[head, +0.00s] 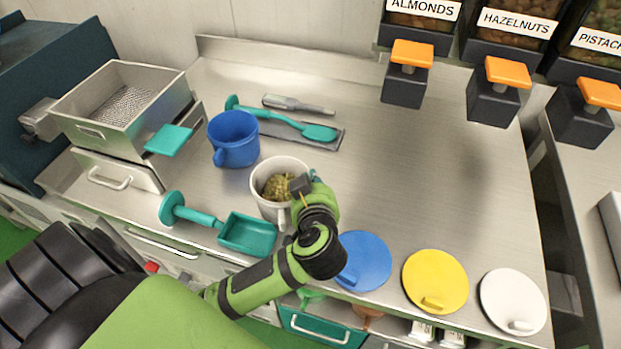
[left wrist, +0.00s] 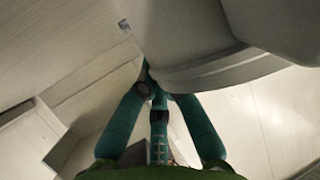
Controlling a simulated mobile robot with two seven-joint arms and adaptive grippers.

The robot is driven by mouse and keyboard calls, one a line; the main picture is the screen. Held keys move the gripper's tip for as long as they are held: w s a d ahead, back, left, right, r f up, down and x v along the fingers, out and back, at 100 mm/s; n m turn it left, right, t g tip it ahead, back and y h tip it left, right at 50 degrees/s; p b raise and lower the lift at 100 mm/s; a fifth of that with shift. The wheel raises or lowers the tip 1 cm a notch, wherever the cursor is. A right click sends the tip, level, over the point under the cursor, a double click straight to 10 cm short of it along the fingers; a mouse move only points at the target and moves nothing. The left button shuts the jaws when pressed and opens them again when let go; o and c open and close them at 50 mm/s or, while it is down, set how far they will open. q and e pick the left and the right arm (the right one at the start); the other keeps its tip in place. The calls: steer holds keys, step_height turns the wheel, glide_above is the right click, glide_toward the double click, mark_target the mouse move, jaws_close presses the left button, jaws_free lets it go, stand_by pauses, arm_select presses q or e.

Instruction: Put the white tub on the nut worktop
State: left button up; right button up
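The white tub (head: 259,198) holds greenish nuts and is near the middle of the steel worktop (head: 400,160) in the head view. Its handle (head: 283,218) points toward the front edge. My left gripper (head: 312,183) is at the tub's right side. In the left wrist view its teal fingers (left wrist: 152,85) draw together at the edge of the tub (left wrist: 200,50), and they look shut on it; the tips are partly hidden. I cannot tell whether the tub's base touches the worktop. My right gripper is not in view.
A blue mug (head: 232,135) stands left of the tub. A teal scoop (head: 246,233) lies in front, and a teal spoon (head: 318,133) behind. Blue (head: 365,262), yellow (head: 435,281) and white (head: 513,301) lids line the front right. The worktop's right middle is clear below the nut dispensers (head: 493,97).

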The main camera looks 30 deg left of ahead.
arm_select(q)
steer(key=o, duration=0.3)
steer(key=shift+o, duration=0.2)
steer(key=shift+r, duration=0.1)
steer(key=v, duration=1.2)
